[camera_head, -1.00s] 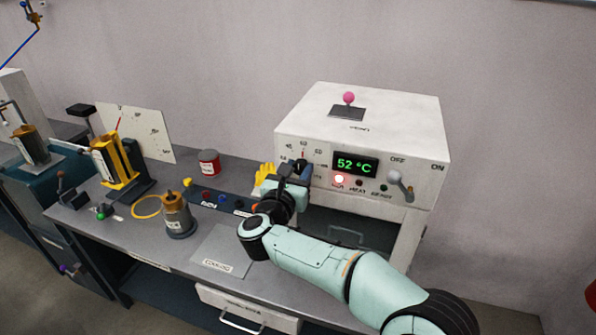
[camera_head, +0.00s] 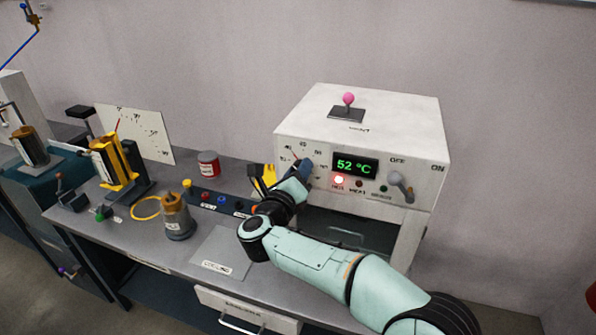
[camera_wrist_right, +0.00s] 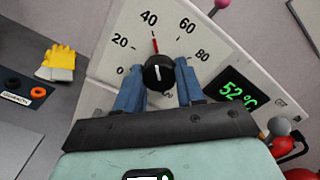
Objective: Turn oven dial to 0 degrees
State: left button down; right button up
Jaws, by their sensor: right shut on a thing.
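The oven dial, a black round knob (camera_wrist_right: 158,73) with a white line and a red pointer, sits on the oven's white front panel. In the right wrist view, the red pointer stands close to the 40 mark; the 0 mark is lower left. My right gripper (camera_wrist_right: 161,84) has its two blue fingers on either side of the knob and is shut on it. In the head view this gripper (camera_head: 302,171) covers most of the knob. The oven (camera_head: 365,115) shows 52 °C on its green display (camera_head: 355,166). My left gripper is out of view.
A toggle lever (camera_head: 402,186) and a lit red lamp (camera_head: 338,180) are on the oven front. Yellow gloves (camera_head: 265,178), a red can (camera_head: 208,163) and a brown-topped cylinder (camera_head: 176,215) are on the bench left of my right arm.

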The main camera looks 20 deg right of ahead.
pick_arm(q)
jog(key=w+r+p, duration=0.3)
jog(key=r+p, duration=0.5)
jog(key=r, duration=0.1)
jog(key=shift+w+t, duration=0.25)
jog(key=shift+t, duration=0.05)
pick_arm(e)
jog(key=shift+r+n, duration=0.15)
jog(key=shift+n, duration=8.95)
jog(key=o, duration=1)
jog(key=shift+o, duration=0.2)
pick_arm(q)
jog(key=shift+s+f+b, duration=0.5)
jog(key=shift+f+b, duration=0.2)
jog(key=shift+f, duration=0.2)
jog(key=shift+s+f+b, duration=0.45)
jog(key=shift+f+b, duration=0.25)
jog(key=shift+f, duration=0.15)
pick_arm(e)
jog(key=v, duration=1.3)
